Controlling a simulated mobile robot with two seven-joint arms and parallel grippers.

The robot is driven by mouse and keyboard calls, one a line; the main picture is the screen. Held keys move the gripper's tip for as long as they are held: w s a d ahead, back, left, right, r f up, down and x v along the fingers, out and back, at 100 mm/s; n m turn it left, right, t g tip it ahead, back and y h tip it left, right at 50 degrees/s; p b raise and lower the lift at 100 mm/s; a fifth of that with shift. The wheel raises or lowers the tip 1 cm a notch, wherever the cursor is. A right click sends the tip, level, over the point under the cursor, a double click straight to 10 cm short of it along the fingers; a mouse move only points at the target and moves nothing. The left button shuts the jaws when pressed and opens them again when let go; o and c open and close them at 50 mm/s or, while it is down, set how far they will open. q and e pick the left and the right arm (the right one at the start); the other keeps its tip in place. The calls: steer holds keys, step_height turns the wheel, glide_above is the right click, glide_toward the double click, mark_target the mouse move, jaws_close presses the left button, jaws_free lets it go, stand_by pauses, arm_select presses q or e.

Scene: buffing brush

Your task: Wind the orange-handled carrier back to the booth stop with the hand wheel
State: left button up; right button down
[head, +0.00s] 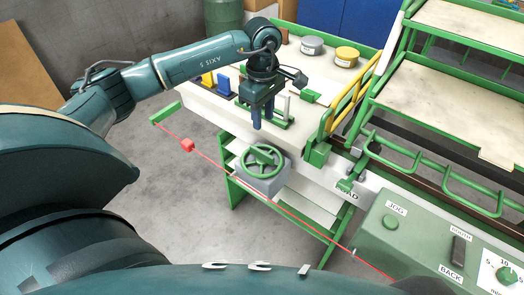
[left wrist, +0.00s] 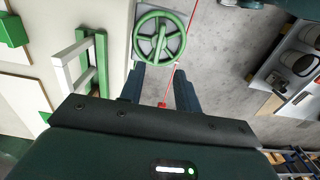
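The green hand wheel (head: 263,160) sits on a grey box at the front edge of the pale bench, and it also shows in the left wrist view (left wrist: 158,38). My left gripper (head: 262,120) points down above the bench edge, just behind the wheel in the head view. Its two fingers (left wrist: 160,76) are apart with nothing between them, and the wheel lies beyond their tips. I cannot clearly make out the orange-handled carrier; a yellow-orange rail (head: 348,92) stands on green supports right of the gripper. I cannot identify the booth stop. My right gripper is out of view.
Two round tins (head: 312,45) stand at the back. A green control panel (head: 418,240) is at lower right. Green-framed trays (head: 450,90) stand at right.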

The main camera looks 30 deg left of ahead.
mark_target(262, 151)
arm_select(q)
steer(key=f, duration=1.3)
steer(key=shift+a+p, duration=0.2)
steer(key=shift+p, duration=0.2)
steer(key=shift+r, duration=0.1)
jaws_close()
